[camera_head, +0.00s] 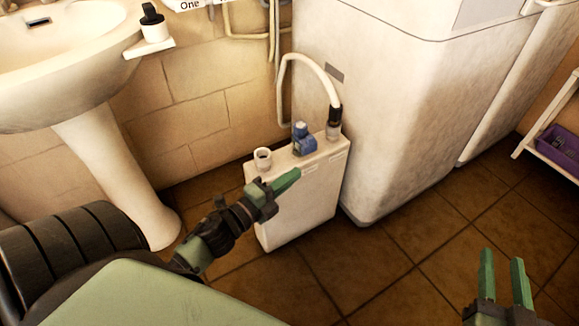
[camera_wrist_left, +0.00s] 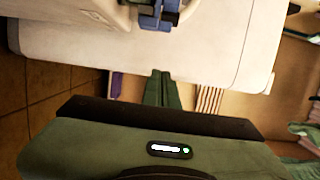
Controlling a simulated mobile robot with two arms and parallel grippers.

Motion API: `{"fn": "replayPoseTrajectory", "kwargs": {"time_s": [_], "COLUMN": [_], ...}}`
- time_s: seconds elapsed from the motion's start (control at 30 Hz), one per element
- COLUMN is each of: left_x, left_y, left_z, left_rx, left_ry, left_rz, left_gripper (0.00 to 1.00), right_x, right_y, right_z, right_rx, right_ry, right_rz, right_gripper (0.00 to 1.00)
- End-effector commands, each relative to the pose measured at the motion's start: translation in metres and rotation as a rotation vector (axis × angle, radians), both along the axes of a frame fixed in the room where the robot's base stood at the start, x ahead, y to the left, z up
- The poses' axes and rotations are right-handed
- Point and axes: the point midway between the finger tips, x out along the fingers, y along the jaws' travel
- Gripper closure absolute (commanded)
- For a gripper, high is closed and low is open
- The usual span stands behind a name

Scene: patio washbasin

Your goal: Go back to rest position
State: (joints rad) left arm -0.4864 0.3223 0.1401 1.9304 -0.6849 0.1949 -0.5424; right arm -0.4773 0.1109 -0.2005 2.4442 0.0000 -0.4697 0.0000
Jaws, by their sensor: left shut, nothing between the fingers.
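My left gripper (camera_head: 288,180) reaches in from the left and is shut and empty. In the head view it overlaps the front of a white box-like tank (camera_head: 297,212); I cannot tell whether they touch. Its closed green fingers show pointing up in the left wrist view (camera_wrist_left: 163,85). My right gripper (camera_head: 502,258) is at the lower right over the tiled floor. Its two green fingers stand apart with nothing between them.
The tank carries a blue valve (camera_head: 304,140), a white open neck (camera_head: 263,158) and a hose (camera_head: 318,68). A white washbasin (camera_head: 70,55) stands left and a large white appliance (camera_head: 390,110) behind. A shelf holds a purple crate (camera_head: 560,147) at right. Floor (camera_head: 400,285) is clear between the grippers.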

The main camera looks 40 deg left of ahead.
Motion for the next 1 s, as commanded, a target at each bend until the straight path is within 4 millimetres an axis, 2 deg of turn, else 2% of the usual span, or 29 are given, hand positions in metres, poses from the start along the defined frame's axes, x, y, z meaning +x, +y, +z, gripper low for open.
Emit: {"fn": "replayPoseTrajectory", "kwargs": {"time_s": [0.13,0.7,0.77,1.0], "left_x": [-0.006,-0.005,-0.003,-0.002], "left_y": [0.001,-0.003,-0.011,-0.068], "left_z": [0.001,0.004,0.012,0.057], "left_rx": [0.000,-0.031,-0.112,-0.731], "left_ry": [-0.002,-0.002,-0.001,0.078], "left_rz": [0.000,0.004,0.017,0.074], "left_gripper": [1.00,1.00,1.00,1.00], "right_x": [-0.001,-0.001,-0.001,-0.001], "right_y": [-0.001,0.000,0.000,-0.001], "right_z": [-0.003,-0.003,-0.003,-0.003], "right_rx": [-0.005,-0.005,-0.005,-0.005], "right_ry": [0.017,0.016,0.016,0.016], "right_rz": [-0.001,0.000,0.000,-0.001], "right_gripper": [0.64,0.64,0.64,0.64]}}
